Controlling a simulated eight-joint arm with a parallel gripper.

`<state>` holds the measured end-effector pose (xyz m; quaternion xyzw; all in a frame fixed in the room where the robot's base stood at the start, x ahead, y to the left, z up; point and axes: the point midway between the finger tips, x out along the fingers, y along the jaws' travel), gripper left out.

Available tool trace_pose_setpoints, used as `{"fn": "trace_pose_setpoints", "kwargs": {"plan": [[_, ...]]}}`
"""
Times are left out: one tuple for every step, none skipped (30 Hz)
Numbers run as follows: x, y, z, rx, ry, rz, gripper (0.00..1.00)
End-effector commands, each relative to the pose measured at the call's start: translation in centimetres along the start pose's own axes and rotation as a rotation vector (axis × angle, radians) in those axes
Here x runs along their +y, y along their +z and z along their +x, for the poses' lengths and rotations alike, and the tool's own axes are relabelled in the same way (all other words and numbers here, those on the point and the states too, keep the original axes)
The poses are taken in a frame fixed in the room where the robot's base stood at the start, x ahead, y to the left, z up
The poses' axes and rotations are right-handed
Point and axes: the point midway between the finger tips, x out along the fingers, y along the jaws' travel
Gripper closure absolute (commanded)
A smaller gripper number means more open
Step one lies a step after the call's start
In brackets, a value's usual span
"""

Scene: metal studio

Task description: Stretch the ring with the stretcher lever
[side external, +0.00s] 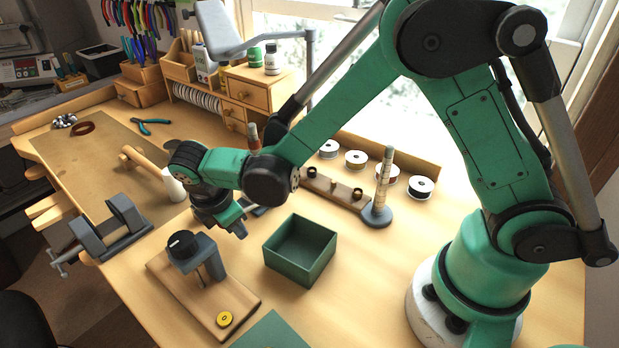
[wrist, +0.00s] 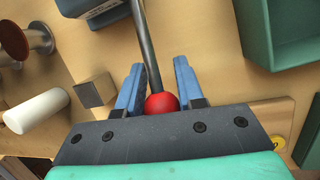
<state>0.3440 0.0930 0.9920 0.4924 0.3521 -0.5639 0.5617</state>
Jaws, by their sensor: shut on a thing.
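The stretcher lever shows in the wrist view as a dark metal rod (wrist: 147,50) with a round red knob (wrist: 161,105) at its near end. My gripper (wrist: 156,80) has its blue fingers on both sides of the lever, shut on the knob, which sits close to the palm. In the side view my gripper (side external: 228,224) is low over the bench, left of the green box, and the arm hides the lever. Which ring is on the stretcher cannot be seen.
An open green box (side external: 300,250) stands right of my gripper. A device on a wooden board (side external: 190,296) with a yellow disc (side external: 225,319) is in front. A stepped mandrel (side external: 383,185) and a white cylinder (side external: 173,185) stand nearby.

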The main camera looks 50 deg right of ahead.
Motion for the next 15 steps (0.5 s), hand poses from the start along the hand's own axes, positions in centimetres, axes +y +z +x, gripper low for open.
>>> {"fn": "trace_pose_setpoints", "kwargs": {"plan": [[-0.25, 0.17, 0.03, -0.006, -0.01, -0.001, 1.0], [-0.25, 0.17, 0.03, -0.006, -0.01, -0.001, 1.0], [-0.25, 0.18, 0.03, -0.006, -0.01, -0.001, 1.0], [-0.25, 0.18, 0.03, -0.006, -0.01, -0.001, 1.0], [-0.25, 0.18, 0.03, -0.006, -0.01, -0.001, 1.0], [-0.24, 0.18, 0.03, -0.006, -0.01, -0.001, 1.0], [-0.24, 0.18, 0.03, -0.007, -0.01, 0.0, 1.0], [-0.24, 0.18, 0.03, -0.007, -0.01, 0.0, 1.0], [-0.24, 0.19, 0.02, -0.007, -0.01, 0.0, 1.0], [-0.24, 0.19, 0.02, -0.007, -0.01, 0.0, 0.65], [-0.23, 0.18, 0.02, -0.007, -0.009, 0.0, 0.56], [-0.21, 0.17, 0.02, -0.006, -0.009, 0.0, 0.45], [-0.2, 0.16, 0.02, -0.006, -0.008, 0.0, 0.37], [-0.19, 0.15, 0.02, -0.006, -0.008, 0.0, 0.37], [-0.17, 0.14, 0.02, -0.005, -0.007, 0.0, 0.37]]}}
